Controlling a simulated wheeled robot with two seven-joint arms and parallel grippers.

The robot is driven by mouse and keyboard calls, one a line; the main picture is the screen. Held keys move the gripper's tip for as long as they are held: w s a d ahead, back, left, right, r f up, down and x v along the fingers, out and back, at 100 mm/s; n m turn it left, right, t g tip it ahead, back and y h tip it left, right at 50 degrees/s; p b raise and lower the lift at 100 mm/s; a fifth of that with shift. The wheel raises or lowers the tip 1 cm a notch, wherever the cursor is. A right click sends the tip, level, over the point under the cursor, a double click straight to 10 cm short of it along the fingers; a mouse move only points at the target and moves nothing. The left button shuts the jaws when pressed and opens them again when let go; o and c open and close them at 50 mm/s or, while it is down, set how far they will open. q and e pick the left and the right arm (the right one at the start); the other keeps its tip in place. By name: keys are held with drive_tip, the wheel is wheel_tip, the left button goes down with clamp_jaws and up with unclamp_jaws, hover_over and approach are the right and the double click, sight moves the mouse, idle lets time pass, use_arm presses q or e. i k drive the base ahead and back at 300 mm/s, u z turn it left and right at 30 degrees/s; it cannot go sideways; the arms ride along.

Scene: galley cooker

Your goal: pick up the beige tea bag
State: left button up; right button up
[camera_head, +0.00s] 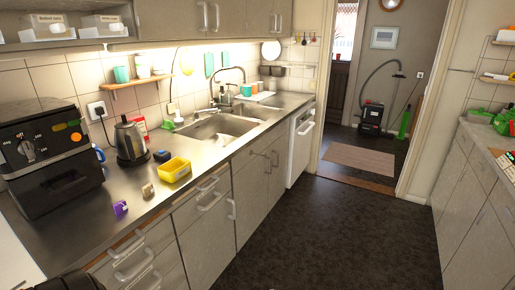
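A small beige item (148,190), which looks like the beige tea bag, is on the steel counter (85,233) near its front edge. It lies between a purple packet (121,208) and a yellow tray (174,169). It is small in the picture, so its exact shape is hard to tell. Neither gripper can be made out. A dark shape cut off at the bottom left edge may be part of my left arm; no fingertips show there.
A dark kettle (130,142) and a small dark blue item (161,156) stand behind the tray. A black oven-like appliance (48,155) fills the left of the counter. The sink (217,129) is farther back. The dark floor (315,235) is clear.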

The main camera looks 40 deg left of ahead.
sight(148, 189)
drive_tip(key=i, duration=2.6)
drive_tip(key=u, duration=2.6)
